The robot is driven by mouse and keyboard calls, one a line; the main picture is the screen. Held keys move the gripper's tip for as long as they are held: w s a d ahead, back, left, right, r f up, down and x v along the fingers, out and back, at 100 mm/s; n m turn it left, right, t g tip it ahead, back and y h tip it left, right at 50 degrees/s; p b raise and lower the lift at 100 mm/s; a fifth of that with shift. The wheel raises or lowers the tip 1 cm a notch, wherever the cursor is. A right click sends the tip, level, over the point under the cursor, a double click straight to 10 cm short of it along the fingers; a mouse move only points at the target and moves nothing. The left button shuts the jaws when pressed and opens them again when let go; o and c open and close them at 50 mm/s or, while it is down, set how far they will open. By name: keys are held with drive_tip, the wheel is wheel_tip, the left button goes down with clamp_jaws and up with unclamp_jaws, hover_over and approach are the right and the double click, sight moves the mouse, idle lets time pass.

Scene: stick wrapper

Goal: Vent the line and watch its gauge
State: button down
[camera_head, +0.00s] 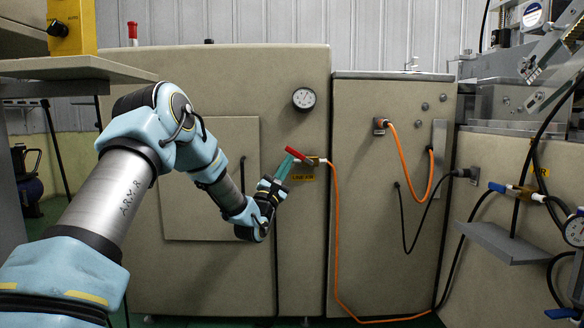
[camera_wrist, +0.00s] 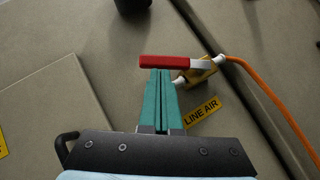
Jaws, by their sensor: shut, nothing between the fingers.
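The red valve handle (camera_head: 298,154) sits on a brass valve on the front of the beige cabinet, above a yellow "LINE AIR" label (camera_head: 303,178). In the wrist view the red handle (camera_wrist: 153,62) lies crosswise just beyond my fingertips, and the brass valve body (camera_wrist: 203,74) is to their right. My gripper (camera_head: 287,163) has teal fingers, shut with nothing between them, which also show in the wrist view (camera_wrist: 160,76). Their tips are at the handle; I cannot tell whether they touch it. A round white gauge (camera_head: 304,98) is above the valve; its reading is too small to tell.
An orange hose (camera_head: 333,230) runs from the valve down to the floor. At the right, a blue-handled valve (camera_head: 497,187) is above a grey shelf (camera_head: 510,244), with another gauge (camera_head: 574,231) at the picture's edge. A grey shelf (camera_head: 80,68) juts out at upper left.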

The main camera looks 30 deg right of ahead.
wheel_tip(320, 180, up, 3)
drive_tip(key=m+g+p, duration=0.3)
drive_tip(key=m+p, duration=0.1)
drive_tip(key=shift+d+f+g, duration=0.1)
drive_tip(key=shift+g, duration=0.3)
drive_tip(key=d+r+m+g+y+p, duration=0.1)
drive_tip(key=m+p, duration=0.2)
drive_tip(key=p, duration=0.2)
drive_tip(key=s+d+r+m+g+y+p, duration=0.1)
drive_tip(key=m+g+p, duration=0.1)
drive_tip(key=p, duration=0.3)
drive_tip(key=d+r+m+g+y+p, duration=0.1)
drive_tip(key=m+g+p, duration=0.1)
drive_tip(key=p, duration=0.3)
drive_tip(key=shift+s+r+m+y, duration=0.15)
drive_tip(key=shift+s+m+y, duration=0.15)
drive_tip(key=shift+m, duration=0.5)
